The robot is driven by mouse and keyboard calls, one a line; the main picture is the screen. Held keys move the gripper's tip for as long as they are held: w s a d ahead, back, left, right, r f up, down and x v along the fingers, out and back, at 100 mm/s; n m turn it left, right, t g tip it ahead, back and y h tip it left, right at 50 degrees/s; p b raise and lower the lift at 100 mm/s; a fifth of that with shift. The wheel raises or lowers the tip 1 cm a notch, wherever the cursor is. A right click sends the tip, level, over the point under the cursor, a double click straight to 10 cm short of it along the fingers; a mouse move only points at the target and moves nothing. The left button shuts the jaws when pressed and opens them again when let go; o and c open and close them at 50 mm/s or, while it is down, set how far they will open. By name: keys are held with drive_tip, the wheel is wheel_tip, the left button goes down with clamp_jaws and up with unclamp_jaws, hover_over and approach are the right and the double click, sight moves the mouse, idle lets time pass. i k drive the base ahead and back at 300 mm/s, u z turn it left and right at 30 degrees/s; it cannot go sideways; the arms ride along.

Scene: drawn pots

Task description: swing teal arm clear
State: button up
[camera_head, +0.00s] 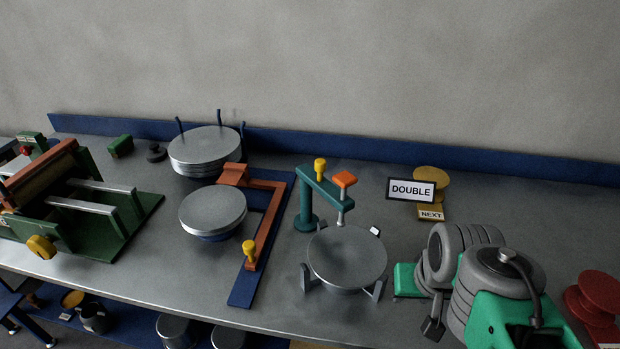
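The teal arm (328,190) reaches from the top of its teal post (306,208) toward the front right. A yellow knob (320,168) stands on it near the post, and an orange block (344,180) sits above its far end. A grey rod (341,215) hangs from that end at the back edge of a round grey disc (347,257); I cannot tell if it touches. Grey brackets stand around the disc. My green and grey arm is at the lower right. My gripper is not clearly made out there, and its fingers cannot be read. Nothing of mine visibly touches the teal arm.
An orange arm (264,220) with a yellow knob stands on a blue plate left of the teal post. Stacked discs (205,150) and another disc (213,210) are farther left. Signs (411,190) stand at the back right. Bare metal bench shows between the teal post and the signs.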

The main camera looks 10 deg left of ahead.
sight(313, 177)
drive_tip(key=u, duration=0.45)
drive_tip(key=k, duration=1.05)
drive_tip(key=u, duration=1.2)
drive_tip(key=i, duration=0.75)
drive_tip(key=u, duration=0.55)
drive_tip(key=i, duration=0.85)
drive_tip(key=z, duration=0.85)
drive_tip(key=i, duration=0.55)
drive_tip(key=z, duration=0.5)
